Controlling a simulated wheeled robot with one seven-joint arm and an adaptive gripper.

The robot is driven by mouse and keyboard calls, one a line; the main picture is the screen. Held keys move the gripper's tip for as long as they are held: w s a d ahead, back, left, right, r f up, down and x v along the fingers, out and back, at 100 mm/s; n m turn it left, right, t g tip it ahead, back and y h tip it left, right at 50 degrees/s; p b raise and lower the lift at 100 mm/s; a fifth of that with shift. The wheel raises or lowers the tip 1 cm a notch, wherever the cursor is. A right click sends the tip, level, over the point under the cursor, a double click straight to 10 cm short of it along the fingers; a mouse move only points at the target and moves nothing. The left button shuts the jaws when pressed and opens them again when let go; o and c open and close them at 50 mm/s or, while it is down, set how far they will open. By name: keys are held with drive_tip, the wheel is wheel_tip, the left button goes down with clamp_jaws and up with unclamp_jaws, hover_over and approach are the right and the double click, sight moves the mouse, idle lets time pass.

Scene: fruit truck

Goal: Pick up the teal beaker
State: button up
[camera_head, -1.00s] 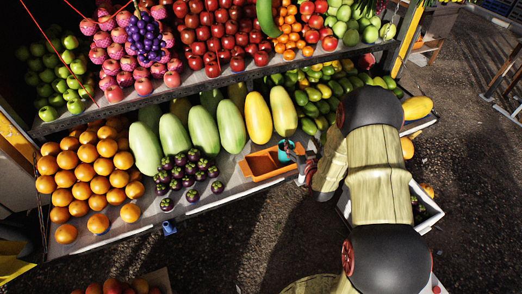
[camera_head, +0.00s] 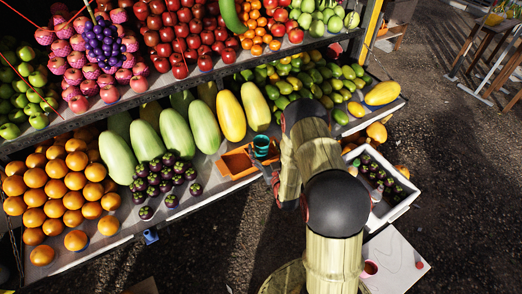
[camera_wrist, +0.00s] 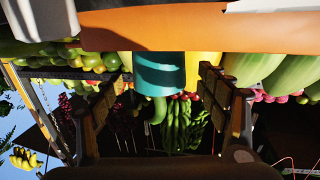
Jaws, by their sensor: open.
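The teal beaker (camera_head: 261,147) stands at the right end of an orange tray (camera_head: 236,164) on the lower shelf. In the wrist view, which looks upside down, the beaker (camera_wrist: 160,74) shows between the ends of my gripper's two fingers, with the orange tray (camera_wrist: 150,32) above it in the picture. My gripper (camera_wrist: 163,80) is open, with a gap to the beaker on both sides. How deep the beaker lies between the fingers is hard to tell. In the head view my gripper (camera_head: 268,170) is at the tray's front right, mostly hidden by my arm.
Long green and yellow melons (camera_head: 231,117) stand behind the tray, and purple mangosteens (camera_head: 155,180) lie to its left. Oranges (camera_head: 65,185) fill the shelf's left end. A white crate (camera_head: 398,210) stands right of my arm. The upper fruit shelf overhangs the back.

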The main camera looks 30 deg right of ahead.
sight(259, 138)
drive_tip(key=shift+w+d+f, duration=0.1)
drive_tip(key=shift+w+d, duration=0.05)
drive_tip(key=shift+w, duration=0.6)
drive_tip(key=shift+w+d, duration=0.15)
drive_tip(key=shift+w, duration=0.6)
drive_tip(key=shift+c, duration=1.3)
drive_tip(key=c, duration=1.1)
